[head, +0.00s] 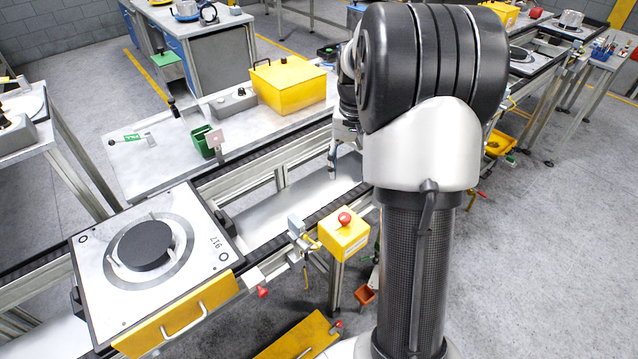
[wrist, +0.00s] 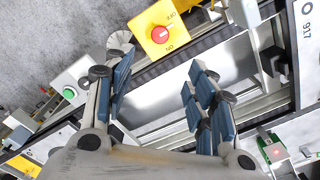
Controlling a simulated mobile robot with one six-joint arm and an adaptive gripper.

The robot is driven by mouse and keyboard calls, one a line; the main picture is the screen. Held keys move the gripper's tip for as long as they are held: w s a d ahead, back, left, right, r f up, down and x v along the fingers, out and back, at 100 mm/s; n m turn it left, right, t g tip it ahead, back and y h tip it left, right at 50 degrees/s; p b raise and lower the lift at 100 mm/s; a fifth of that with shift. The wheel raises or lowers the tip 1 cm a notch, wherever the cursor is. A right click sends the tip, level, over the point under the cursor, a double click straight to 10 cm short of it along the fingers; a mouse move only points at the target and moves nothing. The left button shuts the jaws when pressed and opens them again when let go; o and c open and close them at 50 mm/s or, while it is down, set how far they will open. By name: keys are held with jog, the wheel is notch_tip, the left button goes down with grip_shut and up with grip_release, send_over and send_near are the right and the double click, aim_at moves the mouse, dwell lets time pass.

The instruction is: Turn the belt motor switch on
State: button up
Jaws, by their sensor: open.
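The belt motor switch appears to be the yellow box (head: 343,238) with a red knob (head: 345,218) on top, on a post beside the conveyor. In the wrist view the yellow box (wrist: 155,52) shows at the top, with its red knob (wrist: 160,34) between OFF and ON marks. I cannot tell the knob's setting for certain. My gripper (wrist: 158,77) is open and empty, its blue-padded fingers apart. In the wrist view the knob lies beyond the fingertips, not touched. In the head view my arm hides most of the gripper.
A pallet plate marked 917 (head: 205,262) with a black disc (head: 146,245) sits on the conveyor at left. A yellow bin (head: 290,88) and a green holder (head: 203,142) stand on the bench behind. The wrist view shows a box with a green button (wrist: 69,94).

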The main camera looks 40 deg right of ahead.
aim_at(345, 216)
notch_tip(345, 216, down, 18)
jog(key=b, duration=0.4)
jog(key=shift+s+r+b, duration=0.1)
jog(key=shift+r+b, duration=0.15)
jog(key=shift+b, duration=0.05)
jog(key=shift+c, duration=0.2)
jog(key=c, duration=1)
jog(key=shift+c, duration=0.2)
